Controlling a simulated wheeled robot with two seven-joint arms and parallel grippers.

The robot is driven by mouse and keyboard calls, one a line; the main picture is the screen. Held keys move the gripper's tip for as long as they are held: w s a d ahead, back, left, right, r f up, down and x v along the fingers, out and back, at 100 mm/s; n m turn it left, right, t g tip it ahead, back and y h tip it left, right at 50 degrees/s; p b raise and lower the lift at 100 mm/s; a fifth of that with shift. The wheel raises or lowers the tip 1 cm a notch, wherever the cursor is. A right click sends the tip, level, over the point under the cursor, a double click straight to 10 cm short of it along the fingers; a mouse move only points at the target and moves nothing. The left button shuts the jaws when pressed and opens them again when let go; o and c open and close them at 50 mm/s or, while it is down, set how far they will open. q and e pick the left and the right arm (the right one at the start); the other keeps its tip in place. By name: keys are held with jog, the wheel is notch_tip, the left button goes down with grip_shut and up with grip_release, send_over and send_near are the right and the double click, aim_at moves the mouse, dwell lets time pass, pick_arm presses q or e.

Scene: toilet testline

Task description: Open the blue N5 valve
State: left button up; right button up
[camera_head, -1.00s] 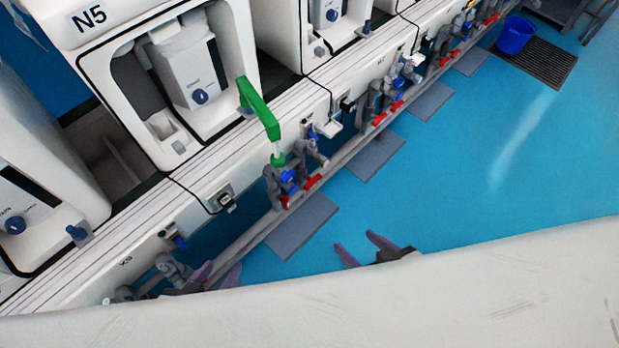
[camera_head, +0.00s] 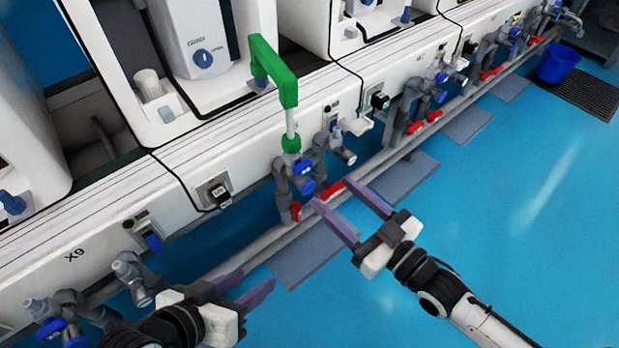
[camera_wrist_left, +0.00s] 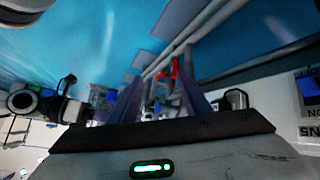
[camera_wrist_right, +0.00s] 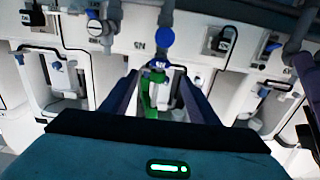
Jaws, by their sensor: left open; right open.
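In the head view, a blue valve handle (camera_head: 302,167) sits on grey pipework below a green angled piece (camera_head: 278,68). Another blue part (camera_head: 307,187) lies just beneath it. My right gripper (camera_head: 332,192) is open, its fingers pointing toward this pipework; contact cannot be told. In the right wrist view, blue handles (camera_wrist_right: 166,37) show beyond the open fingers, with the green piece (camera_wrist_right: 160,92) between them. My left gripper (camera_head: 256,278) is open and empty at lower left, apart from that valve. The N5 label is out of the head view.
Red handles (camera_head: 331,190) sit beside the blue valve on the low pipe rail. More valves (camera_head: 130,272) stand at lower left, under the X9 label (camera_head: 75,256). A blue bucket (camera_head: 557,64) stands at upper right.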

aim_at(306, 169)
jog(key=b+x, duration=0.2)
jog(key=x, duration=0.6)
jog(key=shift+w+a+b, duration=0.1)
jog(key=shift+b, duration=0.2)
pick_arm(q)
jog(key=shift+w+d+r+t+h, duration=0.15)
jog(key=shift+d+r+t+h, duration=0.2)
jog(key=shift+r, duration=0.3)
jog(key=shift+w+d+r+t+h, duration=0.15)
jog(key=shift+d+r+t+h, duration=0.1)
jog(key=shift+d+r, duration=0.3)
pick_arm(e)
jog(key=shift+w+a, duration=0.2)
jog(key=shift+w, duration=0.05)
pick_arm(q)
jog(key=shift+a, duration=0.1)
pick_arm(e)
jog(key=c, duration=1.1)
pick_arm(q)
jog(key=shift+r, duration=0.1)
pick_arm(e)
jog(key=shift+o, duration=0.3)
